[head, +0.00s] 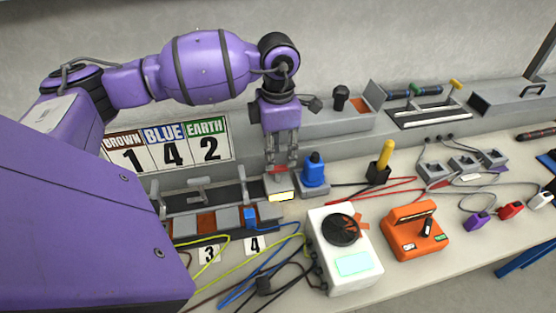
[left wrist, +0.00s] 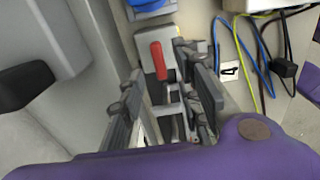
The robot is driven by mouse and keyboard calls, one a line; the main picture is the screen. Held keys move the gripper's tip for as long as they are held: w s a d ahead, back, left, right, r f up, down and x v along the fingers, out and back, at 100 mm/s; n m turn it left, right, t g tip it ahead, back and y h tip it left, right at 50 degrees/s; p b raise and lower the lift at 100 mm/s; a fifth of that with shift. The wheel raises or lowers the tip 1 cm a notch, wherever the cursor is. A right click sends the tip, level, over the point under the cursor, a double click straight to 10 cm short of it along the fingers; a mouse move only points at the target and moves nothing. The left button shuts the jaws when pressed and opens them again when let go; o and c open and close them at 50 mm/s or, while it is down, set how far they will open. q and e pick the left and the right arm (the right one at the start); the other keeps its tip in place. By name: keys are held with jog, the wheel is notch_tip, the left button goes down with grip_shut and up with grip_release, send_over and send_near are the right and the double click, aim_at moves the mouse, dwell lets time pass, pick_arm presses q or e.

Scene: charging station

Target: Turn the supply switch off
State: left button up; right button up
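The supply switch looks to be the small grey box with a red lever (head: 279,170) and a lit yellow panel (head: 282,197), at the middle of the bench in the head view. In the left wrist view the red lever (left wrist: 158,62) shows on its grey housing (left wrist: 147,45). My left gripper (head: 282,154) points down just above the switch. Its two fingers are apart, with the lever near their tips and roughly between them; I cannot tell whether they touch it. The fingers partly hide the lever in the head view. My right gripper is not in view.
A blue plug-like part (head: 314,170) stands close right of the switch. A grey terminal block (head: 200,192) lies left of it. A white meter (head: 343,250) and orange tester (head: 414,232) stand in front and to the right. Cables lie along the front.

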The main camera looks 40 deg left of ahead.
aim_at(278, 167)
pick_arm(q)
jog(key=shift+w+f, duration=0.1)
jog(key=shift+f, duration=1.9)
grip_shut()
